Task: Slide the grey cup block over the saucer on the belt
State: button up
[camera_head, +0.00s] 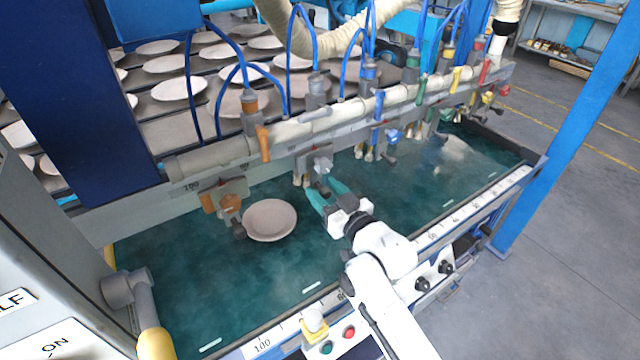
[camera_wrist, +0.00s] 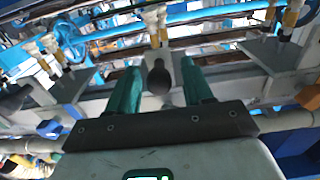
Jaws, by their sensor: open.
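The saucer (camera_head: 270,220) is a pale round plate lying on the dark green belt (camera_head: 275,265). The grey cup block (camera_head: 317,158) hangs on the rail behind the belt, to the right of the saucer. My gripper (camera_head: 325,188) is at this block with its teal fingers apart. In the wrist view the fingers (camera_wrist: 160,78) stand on either side of the block's round dark knob (camera_wrist: 157,80), with gaps beside it. The grey block (camera_wrist: 160,60) shows behind the knob. The fingertips' exact depth along the knob is hard to tell.
An orange block (camera_head: 224,194) with a dark knob hangs on the rail (camera_head: 250,150) just left of the saucer. Blue, green, yellow and red fittings with hoses line the rail to the right. A scale strip (camera_head: 475,210) edges the belt's front. The front-left belt is clear.

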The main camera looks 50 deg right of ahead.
jog(key=shift+x, duration=1.05)
jog(key=shift+c, duration=0.5)
grip_shut()
